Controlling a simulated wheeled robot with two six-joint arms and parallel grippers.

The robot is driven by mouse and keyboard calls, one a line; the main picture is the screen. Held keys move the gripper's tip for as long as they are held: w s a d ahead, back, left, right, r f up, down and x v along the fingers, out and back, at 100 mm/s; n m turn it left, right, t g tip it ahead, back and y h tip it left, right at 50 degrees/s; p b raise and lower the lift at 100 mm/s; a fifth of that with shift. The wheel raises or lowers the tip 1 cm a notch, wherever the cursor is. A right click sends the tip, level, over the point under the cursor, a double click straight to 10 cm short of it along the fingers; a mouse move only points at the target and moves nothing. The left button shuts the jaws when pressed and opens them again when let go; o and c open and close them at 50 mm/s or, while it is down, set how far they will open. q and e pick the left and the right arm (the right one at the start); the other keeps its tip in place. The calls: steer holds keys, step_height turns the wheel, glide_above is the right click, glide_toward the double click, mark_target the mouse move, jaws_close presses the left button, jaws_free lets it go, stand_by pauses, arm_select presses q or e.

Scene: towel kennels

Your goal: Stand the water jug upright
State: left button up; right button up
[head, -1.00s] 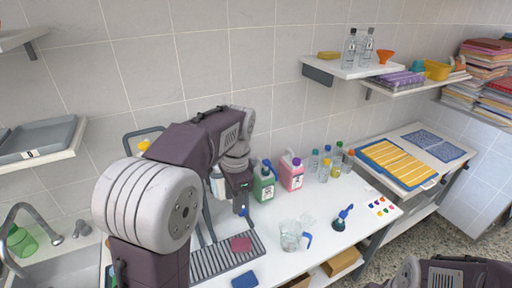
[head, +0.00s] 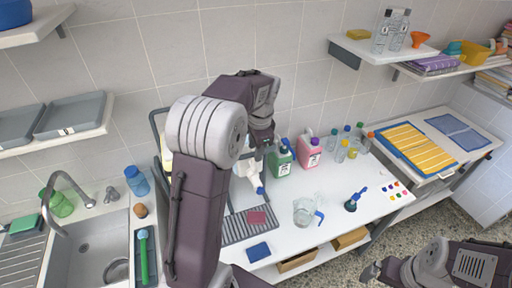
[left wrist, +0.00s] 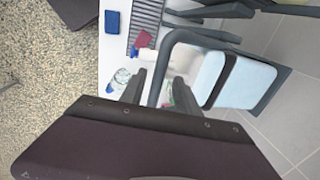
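The clear water jug (head: 303,211) with a blue handle (head: 319,217) is on the white counter in the head view. It seems to lie tipped, but its clear walls make this hard to tell. The left wrist view shows the jug (left wrist: 122,77) just beyond one fingertip. My left gripper (head: 266,148) is raised behind and left of the jug, apart from it, and partly hidden by its own arm. In the left wrist view its two dark fingers (left wrist: 160,92) are spread, with nothing seen gripped. My right gripper (head: 371,271) is low at the right, away from the counter; its fingers are unclear.
A white bottle with a blue part (head: 250,176), a green jug (head: 280,160) and a pink jug (head: 310,150) are near my left gripper. A dark rack frame (left wrist: 170,55) is close to the wrist. A blue sponge (head: 259,251) and red cloth (head: 257,217) lie left of the jug.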

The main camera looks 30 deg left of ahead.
arm_select(q)
steer(key=shift+s+d, duration=0.15)
steer(key=shift+s, duration=0.05)
steer(key=shift+w, duration=0.1)
jaws_close()
steer(key=shift+f, duration=0.1)
stand_by(1.1)
